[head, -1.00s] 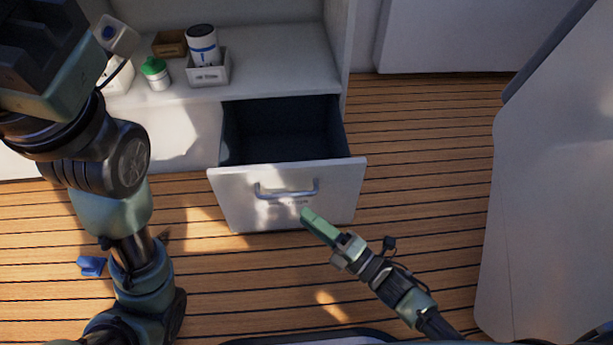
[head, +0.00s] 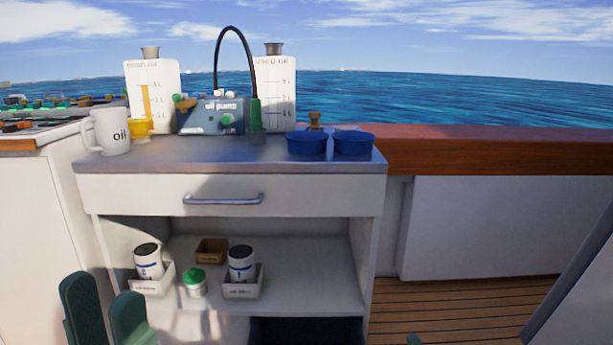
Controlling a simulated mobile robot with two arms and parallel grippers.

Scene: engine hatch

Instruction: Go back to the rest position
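My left gripper (head: 104,296) shows at the bottom left as two upright green fingers with a gap between them. It is open, with nothing seen between the fingers, in front of the cabinet's lower left. Of my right gripper, only a small green tip (head: 413,340) shows at the bottom edge, so its state is hidden. The cabinet (head: 325,193) has its top drawer shut. The dark inside of the lower drawer (head: 305,331) shows at the bottom edge; its front is out of view.
The countertop holds a mug (head: 108,131), a yellow funnel cup (head: 140,128), an oil pump (head: 212,117), two marked oil containers (head: 152,92) (head: 283,95) and two blue bowls (head: 307,143) (head: 352,143). The shelf holds white canisters (head: 148,261) (head: 241,263), a green-capped jar (head: 194,282) and a brown box (head: 211,250). Floor (head: 450,306) shows at right.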

